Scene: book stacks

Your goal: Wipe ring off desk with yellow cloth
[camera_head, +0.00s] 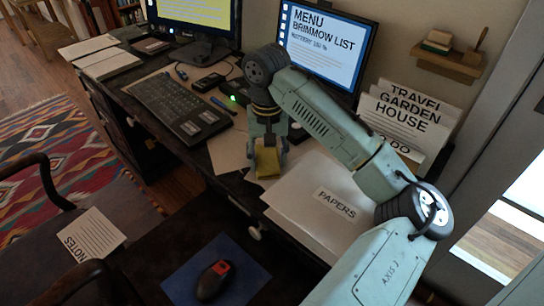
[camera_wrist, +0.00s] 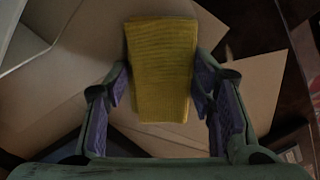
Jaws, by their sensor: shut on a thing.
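The yellow cloth (camera_head: 267,162) is a small folded block held between the fingers of my gripper (camera_head: 267,150), above the papers on the desk. In the wrist view the yellow cloth (camera_wrist: 161,70) shows upright in the middle, with the purple-padded fingers of my gripper (camera_wrist: 160,95) on either side of its lower part. My gripper is shut on it. The dark desk (camera_head: 203,160) shows at its front edge and between papers. I cannot make out a ring on it; papers, my arm and the dim light hide much of the surface.
A keyboard (camera_head: 178,106) lies left of my gripper. A stack marked PAPERS (camera_head: 310,200) lies right of it. A monitor (camera_head: 325,45) and a file holder (camera_head: 410,115) stand behind. A mouse (camera_head: 213,280) on a blue pad lies in front, and a chair (camera_head: 40,200) stands at the left.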

